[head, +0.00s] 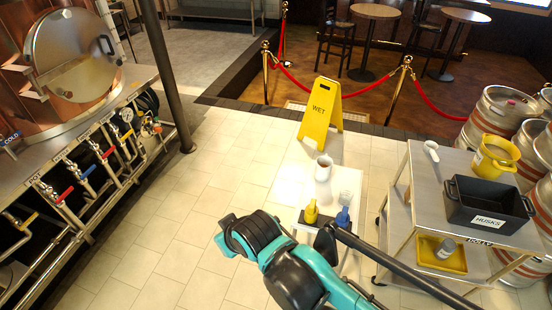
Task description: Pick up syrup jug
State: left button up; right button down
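A pale, tall jug-like container (323,181), which may be the syrup jug, stands upright on a small light table (290,186) in the middle of the head view. No label on it can be read. A yellow bottle (311,212) and a blue bottle (343,217) stand close together in front of it. My teal and black arm links fill the bottom middle and cover the near part of the table. I cannot make out the fingers of either gripper. Nothing is seen touching the jug.
A steel cart (398,212) at the right carries a yellow pot (496,154), a black husks bin (487,206) and a white scoop (431,150). A yellow wet-floor sign (321,110) stands behind the table. Valves and pipes line the left. Tiled floor between is clear.

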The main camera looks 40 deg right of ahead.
aim_at(324, 164)
jog(key=i+u, duration=0.15)
jog(key=i, duration=0.95)
jog(key=i+l+z, duration=0.1)
jog(key=i+z, duration=0.4)
jog(key=i+j+z, duration=0.1)
jog(key=i+z, duration=0.25)
jog(key=z, duration=0.15)
jog(key=i+j+z, duration=0.25)
jog(key=i+z, duration=0.4)
jog(key=z, duration=0.3)
jog(key=i+l+z, duration=0.1)
jog(key=z, duration=0.3)
jog(key=i+z, duration=0.2)
jog(key=z, duration=0.25)
jog(key=i+j+z, duration=0.15)
jog(key=z, duration=0.25)
jog(key=i+j+z, duration=0.1)
jog(key=z, duration=0.35)
jog(key=i+j+z, duration=0.1)
jog(key=z, duration=0.35)
jog(key=i+j+z, duration=0.4)
jog(key=k, duration=0.1)
